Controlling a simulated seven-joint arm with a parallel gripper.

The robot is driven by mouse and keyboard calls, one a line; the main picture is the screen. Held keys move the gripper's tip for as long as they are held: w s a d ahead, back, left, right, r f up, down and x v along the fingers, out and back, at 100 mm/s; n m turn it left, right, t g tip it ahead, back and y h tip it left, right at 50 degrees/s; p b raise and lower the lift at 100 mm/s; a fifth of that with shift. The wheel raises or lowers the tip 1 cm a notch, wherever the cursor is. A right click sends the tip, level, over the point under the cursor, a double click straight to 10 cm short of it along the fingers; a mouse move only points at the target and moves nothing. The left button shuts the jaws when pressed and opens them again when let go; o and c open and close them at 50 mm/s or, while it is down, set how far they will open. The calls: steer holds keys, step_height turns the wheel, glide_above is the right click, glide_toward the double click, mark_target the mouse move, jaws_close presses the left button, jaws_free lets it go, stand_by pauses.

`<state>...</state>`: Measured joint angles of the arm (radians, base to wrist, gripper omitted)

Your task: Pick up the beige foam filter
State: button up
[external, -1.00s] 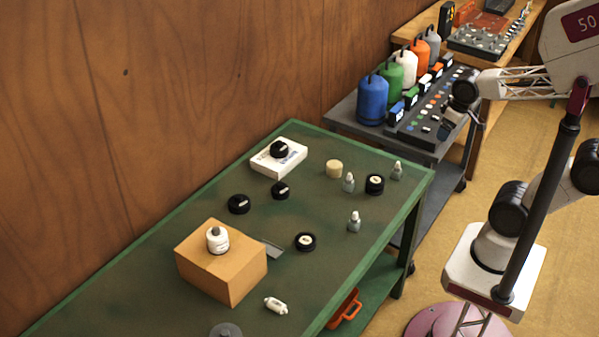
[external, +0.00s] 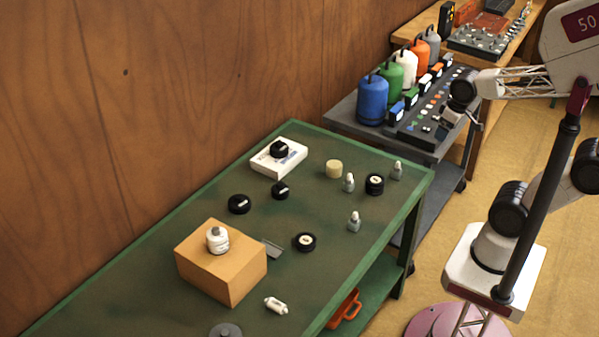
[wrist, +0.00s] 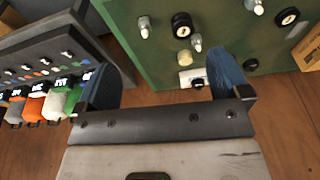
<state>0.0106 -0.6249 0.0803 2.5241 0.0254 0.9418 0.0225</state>
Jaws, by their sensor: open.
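The beige foam filter (external: 334,169) is a short pale cylinder standing on the green table (external: 150,248), near its far right end. In the wrist view the beige foam filter (wrist: 184,57) shows beyond the fingers, between them in the picture and well away from them. My gripper (wrist: 165,80) is open and empty, with its two blue fingers spread apart. In the external view my gripper (external: 455,125) is small and partly unclear, to the right of the table, over the grey cart.
A small grey spark plug (external: 349,183) and a black-rimmed round part (external: 374,184) stand near the filter. A white box (external: 290,162) with a black cap on it lies to its left. The grey cart (external: 345,118) carries several coloured canisters. A cardboard box (external: 205,278) stands nearer.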

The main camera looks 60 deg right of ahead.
steer(key=w+a+f+m+y, duration=0.3)
steer(key=w+f+m, duration=0.1)
steer(key=w, duration=0.3)
steer(key=w+a+f+m+t+y, duration=0.1)
steer(key=w+a+f+m+y, duration=0.2)
steer(key=w+m, duration=0.25)
steer(key=w+a+f+m+y, duration=0.2)
steer(key=w+f+m+y, duration=0.2)
steer(key=w, duration=0.3)
steer(key=m+t+h, duration=0.2)
steer(key=m+t, duration=0.6)
steer(key=m, duration=0.7)
glide_toward(335, 169)
steer(key=w, duration=0.1)
steer(key=w+d+f, duration=0.1)
steer(key=w, duration=0.1)
steer(key=shift+w+d+f, duration=0.1)
steer(key=shift+d+f, duration=0.2)
steer(key=shift+f, duration=0.1)
steer(key=shift+x, duration=1.25)
steer(key=shift+f, duration=0.1)
